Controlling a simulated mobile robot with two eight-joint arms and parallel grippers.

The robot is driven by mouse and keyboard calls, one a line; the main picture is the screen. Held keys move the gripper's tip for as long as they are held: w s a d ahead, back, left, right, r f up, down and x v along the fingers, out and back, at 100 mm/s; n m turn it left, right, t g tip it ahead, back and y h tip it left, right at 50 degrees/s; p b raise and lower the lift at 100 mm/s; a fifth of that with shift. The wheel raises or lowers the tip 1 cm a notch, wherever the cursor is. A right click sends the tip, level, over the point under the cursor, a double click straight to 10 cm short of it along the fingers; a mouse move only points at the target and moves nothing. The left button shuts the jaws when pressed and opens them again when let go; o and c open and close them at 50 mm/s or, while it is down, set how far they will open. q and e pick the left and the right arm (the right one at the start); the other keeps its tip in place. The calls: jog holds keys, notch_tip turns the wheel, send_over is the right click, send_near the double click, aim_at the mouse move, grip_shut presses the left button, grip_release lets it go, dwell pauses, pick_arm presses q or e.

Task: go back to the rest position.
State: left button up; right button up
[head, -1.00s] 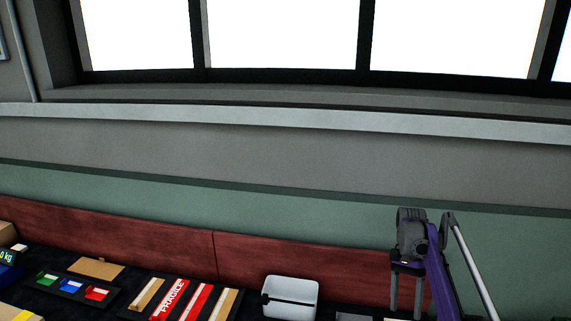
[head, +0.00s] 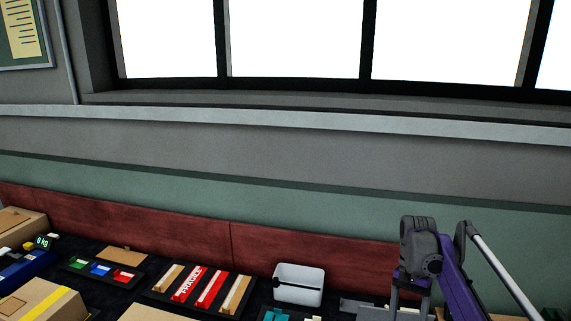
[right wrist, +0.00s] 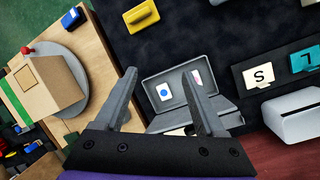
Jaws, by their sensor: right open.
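My right gripper (head: 409,303) hangs at the lower right of the head view, above the dark bench, with its fingers pointing down. In the right wrist view, its two grey fingers (right wrist: 159,80) are spread apart with nothing between them. Below them is an open grey case (right wrist: 178,92) holding small white cards, one with a blue dot. The fingers overlap the case in the picture; I see no grip on it. My left gripper is not in view.
A white bin (head: 313,284), a rack of tape strips (head: 158,296) and a tray of coloured pieces (head: 77,264) stand along the bench. Cardboard boxes (head: 47,302) are at left. The right wrist view shows a round grey turntable (right wrist: 80,76) carrying a box.

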jog(key=s+a+r+n+t, duration=0.1)
jog(key=s+a+n+t, duration=0.2)
jog(key=s+a, duration=0.3)
jog(key=s+a+f+n+t, duration=0.2)
jog(key=s+f+n+t, duration=0.1)
jog(key=s, duration=0.6)
jog(key=s+a+f+n+t, duration=0.2)
jog(key=s+f, duration=0.4)
jog(key=s, duration=0.3)
jog(key=shift+s+a+f+n+t+h, duration=0.2)
jog(key=shift+s+a+n+t+h, duration=0.15)
jog(key=shift+a+t, duration=0.35)
